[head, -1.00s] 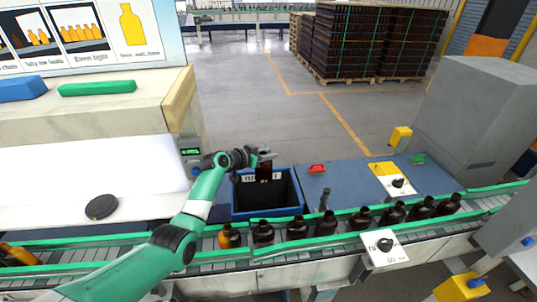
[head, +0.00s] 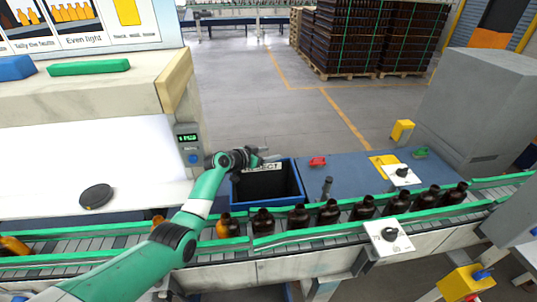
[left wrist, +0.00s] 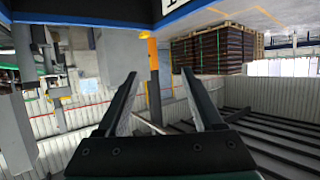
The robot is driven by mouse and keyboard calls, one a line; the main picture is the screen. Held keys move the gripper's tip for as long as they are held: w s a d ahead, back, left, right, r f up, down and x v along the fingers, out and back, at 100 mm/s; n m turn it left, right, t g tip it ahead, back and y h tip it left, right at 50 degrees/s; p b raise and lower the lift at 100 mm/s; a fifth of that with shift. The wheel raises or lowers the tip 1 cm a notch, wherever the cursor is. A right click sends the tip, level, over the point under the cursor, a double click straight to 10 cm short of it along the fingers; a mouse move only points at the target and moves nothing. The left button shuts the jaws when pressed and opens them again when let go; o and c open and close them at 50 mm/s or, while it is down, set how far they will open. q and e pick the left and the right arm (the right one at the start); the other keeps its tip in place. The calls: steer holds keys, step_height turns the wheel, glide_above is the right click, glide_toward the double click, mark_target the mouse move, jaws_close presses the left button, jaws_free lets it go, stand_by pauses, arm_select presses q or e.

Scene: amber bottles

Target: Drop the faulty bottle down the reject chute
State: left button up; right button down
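The reject chute (head: 299,186) is a blue-rimmed open bin with a dark inside and a "REJECT" label at its back edge. My left gripper (head: 270,157) is over the back of the chute. In the left wrist view its two fingers (left wrist: 160,76) are apart with nothing between them. No bottle shows in the gripper, and the chute's dark inside hides whatever lies in it. Brown bottles (head: 330,212) stand upright in a row on the conveyor. My right gripper is not in view.
The conveyor's green rail (head: 290,239) runs in front of the chute. A dark post (head: 327,188) and a red button (head: 317,162) are right of it. A black disc (head: 96,196) lies before the white light panel (head: 90,150).

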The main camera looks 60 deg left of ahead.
arm_select(q)
steer(key=p+v, duration=1.1)
steer(key=shift+s, duration=0.3)
steer(key=shift+w+r, duration=0.1)
stand_by(1.1)
